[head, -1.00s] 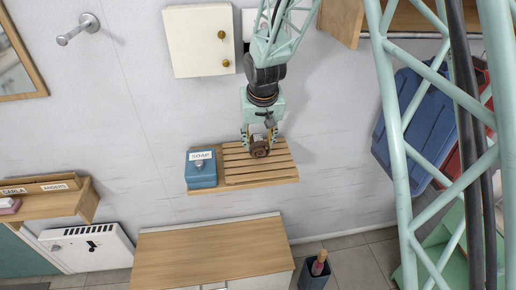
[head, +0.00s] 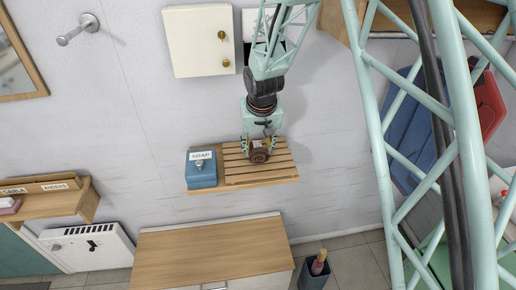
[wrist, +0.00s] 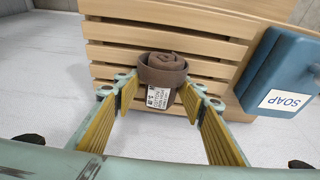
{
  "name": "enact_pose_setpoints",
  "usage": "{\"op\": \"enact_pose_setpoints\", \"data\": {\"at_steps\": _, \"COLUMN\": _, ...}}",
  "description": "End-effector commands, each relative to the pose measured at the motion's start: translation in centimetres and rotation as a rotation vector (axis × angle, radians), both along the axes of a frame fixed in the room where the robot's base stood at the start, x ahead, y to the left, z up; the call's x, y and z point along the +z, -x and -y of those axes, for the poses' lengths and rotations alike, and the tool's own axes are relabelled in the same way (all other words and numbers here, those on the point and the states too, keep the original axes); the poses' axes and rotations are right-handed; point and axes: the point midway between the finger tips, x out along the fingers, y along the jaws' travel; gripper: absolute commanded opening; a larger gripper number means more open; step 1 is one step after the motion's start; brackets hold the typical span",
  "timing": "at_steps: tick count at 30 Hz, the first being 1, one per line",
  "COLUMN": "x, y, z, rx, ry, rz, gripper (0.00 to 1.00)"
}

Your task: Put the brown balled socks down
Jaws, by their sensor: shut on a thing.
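The brown balled socks (head: 259,157) are a rolled brown bundle with a white printed label, which shows clearly in the wrist view (wrist: 163,75). My gripper (head: 259,147) is shut on them, with one yellow-padded finger on each side in the wrist view (wrist: 161,97). The socks are over the slatted wooden shelf (head: 235,170), whose slats lie behind them in the wrist view (wrist: 120,34). I cannot tell whether the socks touch the slats. The gripper hides part of the shelf in the head view.
A blue soap box (head: 201,170) stands on the shelf's left end, close to the socks. Bare slats lie on both sides of the socks. A white cabinet (head: 198,40) hangs above, and a wood-topped unit (head: 212,250) stands below.

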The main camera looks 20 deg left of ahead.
Motion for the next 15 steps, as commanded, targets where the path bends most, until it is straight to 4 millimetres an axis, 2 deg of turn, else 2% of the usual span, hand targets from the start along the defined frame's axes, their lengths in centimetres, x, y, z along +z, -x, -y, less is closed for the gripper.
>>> {"op": "enact_pose_setpoints", "data": {"at_steps": 2, "x": -0.24, "y": 0.0, "z": 0.0, "rx": 0.0, "ry": 0.0, "rz": 0.0, "gripper": 0.26}}
{"op": "enact_pose_setpoints", "data": {"at_steps": 3, "x": -0.23, "y": 0.0, "z": 0.0, "rx": 0.0, "ry": 0.0, "rz": 0.0, "gripper": 0.39}}
{"op": "enact_pose_setpoints", "data": {"at_steps": 7, "x": -0.17, "y": 0.0, "z": 0.0, "rx": 0.0, "ry": 0.0, "rz": 0.0, "gripper": 0.51}}
{"op": "enact_pose_setpoints", "data": {"at_steps": 15, "x": -0.16, "y": 0.0, "z": 0.0, "rx": 0.0, "ry": 0.0, "rz": 0.0, "gripper": 0.52}}
